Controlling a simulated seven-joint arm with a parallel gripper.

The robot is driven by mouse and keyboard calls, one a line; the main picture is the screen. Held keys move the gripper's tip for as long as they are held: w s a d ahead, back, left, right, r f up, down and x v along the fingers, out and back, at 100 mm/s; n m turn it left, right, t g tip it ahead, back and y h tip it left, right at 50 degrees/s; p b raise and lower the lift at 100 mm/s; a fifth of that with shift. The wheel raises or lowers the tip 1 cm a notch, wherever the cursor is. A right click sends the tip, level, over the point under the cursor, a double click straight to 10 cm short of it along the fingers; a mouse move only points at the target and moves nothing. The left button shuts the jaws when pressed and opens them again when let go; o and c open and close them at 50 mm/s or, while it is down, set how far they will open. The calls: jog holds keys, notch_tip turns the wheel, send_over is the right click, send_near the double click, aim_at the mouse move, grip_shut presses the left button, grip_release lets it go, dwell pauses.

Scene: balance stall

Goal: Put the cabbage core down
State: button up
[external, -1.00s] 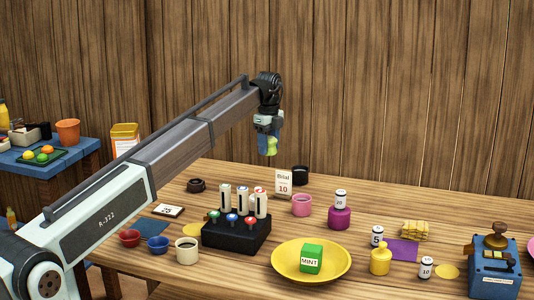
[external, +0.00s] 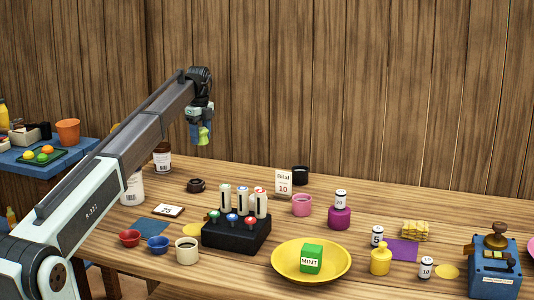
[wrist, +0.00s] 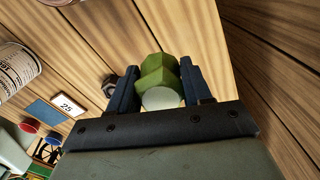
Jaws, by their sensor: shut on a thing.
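The cabbage core is the light green, faceted piece (wrist: 158,72) with a pale end, between the two dark fingers in the wrist view. It also shows as a yellow-green piece in the external view (external: 204,136). My gripper (external: 202,128) is shut on it, and its fingers also show in the wrist view (wrist: 158,88). The gripper holds it in the air above the table's far left part, near the wooden wall. Bare planks show behind it in the wrist view.
A card marked 25 (external: 168,210) lies nearby. A yellow plate (external: 284,268) holds a green MINT block (external: 311,258).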

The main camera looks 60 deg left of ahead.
aim_at(203, 171)
jog(key=shift+f+m, duration=0.15)
jog(key=shift+m, duration=0.15)
jog(key=shift+f, duration=0.4)
notch_tip(203, 171, down, 9)
jog(key=shift+f, duration=0.1)
jog(key=o, duration=1)
jog(key=shift+o, duration=0.2)
notch_tip(203, 171, up, 12)
jog(key=shift+r, duration=0.15)
